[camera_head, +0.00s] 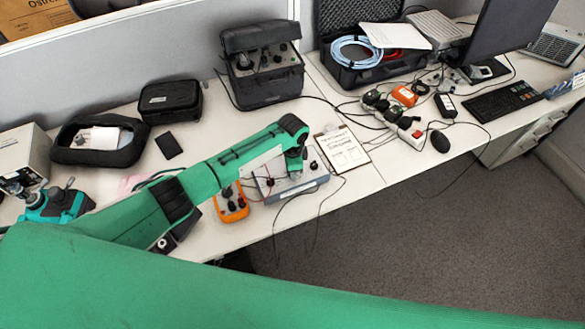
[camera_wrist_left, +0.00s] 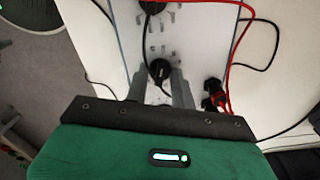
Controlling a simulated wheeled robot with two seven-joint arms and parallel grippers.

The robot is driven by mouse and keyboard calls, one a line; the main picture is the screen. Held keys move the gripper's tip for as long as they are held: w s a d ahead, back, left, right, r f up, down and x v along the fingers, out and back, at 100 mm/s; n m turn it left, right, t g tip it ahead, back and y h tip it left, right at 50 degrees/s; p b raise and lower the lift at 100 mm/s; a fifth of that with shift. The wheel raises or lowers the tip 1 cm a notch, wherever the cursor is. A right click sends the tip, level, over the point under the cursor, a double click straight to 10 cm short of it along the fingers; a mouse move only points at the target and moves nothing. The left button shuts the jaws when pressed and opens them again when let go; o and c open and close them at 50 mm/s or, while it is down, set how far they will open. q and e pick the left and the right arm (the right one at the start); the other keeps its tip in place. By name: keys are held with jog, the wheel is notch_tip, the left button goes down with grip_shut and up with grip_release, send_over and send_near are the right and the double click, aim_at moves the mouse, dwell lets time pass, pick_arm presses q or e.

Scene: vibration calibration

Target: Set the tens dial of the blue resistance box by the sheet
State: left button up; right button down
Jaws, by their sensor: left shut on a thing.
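The resistance box (camera_head: 306,187), with a pale top and bluish sides, lies near the table's front edge in the head view. My left gripper (camera_head: 294,160) is over it and hides part of its top. In the left wrist view, the gripper (camera_wrist_left: 158,74) is shut on a black dial knob (camera_wrist_left: 159,69) on the box's panel (camera_wrist_left: 195,35). Another black knob (camera_wrist_left: 152,5) is at the top edge. Red and black plugs (camera_wrist_left: 214,96) sit to the right. The dial's marks are unreadable. The sheet (camera_head: 341,148) lies on a clipboard right of the box. My right gripper is not in view.
An orange meter (camera_head: 231,203) stands just left of the box, with thin leads around. A black instrument case (camera_head: 262,66) stands behind. A power strip (camera_head: 392,116) and cables lie to the right. The table's front edge is close to the box.

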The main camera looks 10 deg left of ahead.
pick_arm(q)
jog(key=o, duration=1)
notch_tip(320, 180, up, 14)
jog(key=b, duration=0.2)
jog(key=shift+b, duration=0.3)
jog(key=shift+f, duration=0.15)
